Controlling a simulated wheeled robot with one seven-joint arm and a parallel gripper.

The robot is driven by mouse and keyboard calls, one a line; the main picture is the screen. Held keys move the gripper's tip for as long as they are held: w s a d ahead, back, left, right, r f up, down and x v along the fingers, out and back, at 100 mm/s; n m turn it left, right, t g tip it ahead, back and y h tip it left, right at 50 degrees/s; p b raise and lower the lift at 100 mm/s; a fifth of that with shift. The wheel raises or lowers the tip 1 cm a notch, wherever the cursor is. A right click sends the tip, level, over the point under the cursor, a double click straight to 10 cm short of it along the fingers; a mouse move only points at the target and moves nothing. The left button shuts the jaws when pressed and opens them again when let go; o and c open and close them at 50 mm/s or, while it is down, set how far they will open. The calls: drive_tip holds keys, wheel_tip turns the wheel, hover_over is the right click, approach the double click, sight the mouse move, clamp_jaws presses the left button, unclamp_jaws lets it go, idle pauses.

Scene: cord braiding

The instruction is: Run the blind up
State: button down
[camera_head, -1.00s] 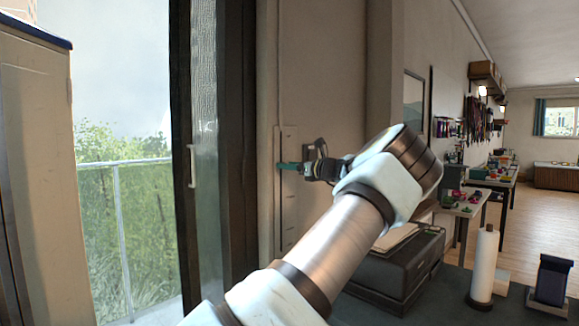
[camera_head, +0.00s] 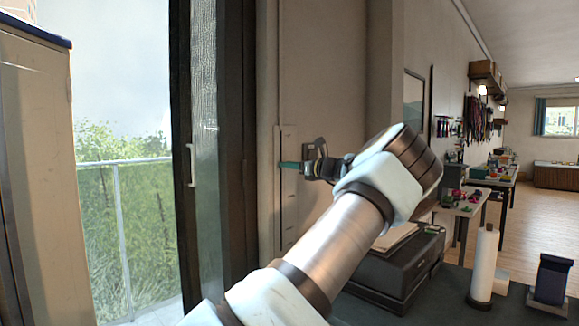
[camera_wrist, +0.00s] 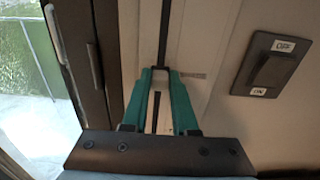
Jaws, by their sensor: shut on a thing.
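My gripper (camera_head: 284,165) reaches to a narrow pale upright panel (camera_head: 287,222) on the wall beside the glass door. In the wrist view its teal fingers (camera_wrist: 160,82) are closed around a small pale slider (camera_wrist: 156,98) on a dark vertical slot (camera_wrist: 165,32). The slot runs on above the fingers. Most of the slider is hidden between the fingers. I cannot clearly make out a blind in either view; the glass beyond the door frame looks largely uncovered.
A dark rocker switch (camera_wrist: 270,70) marked OFF and ON sits close to the right of the slot. The dark-framed door with a pale handle (camera_head: 191,165) stands to the left. A dark box (camera_head: 395,270) and a paper roll (camera_head: 484,265) stand on the counter below.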

idle(0.7)
wheel_tip(320, 180, up, 11)
drive_tip(key=p, duration=0.7)
drive_tip(key=shift+f, duration=0.1)
drive_tip(key=c, duration=0.9)
unclamp_jaws()
drive_tip(key=shift+o, duration=1.1)
drive_tip(key=shift+f, duration=0.15)
drive_tip(key=shift+d, duration=0.1)
drive_tip(key=shift+s+d+f, duration=0.1)
drive_tip(key=shift+s+d, duration=0.15)
drive_tip(key=shift+s, duration=0.05)
drive_tip(key=b+v, duration=0.4)
drive_tip(key=v, duration=0.6)
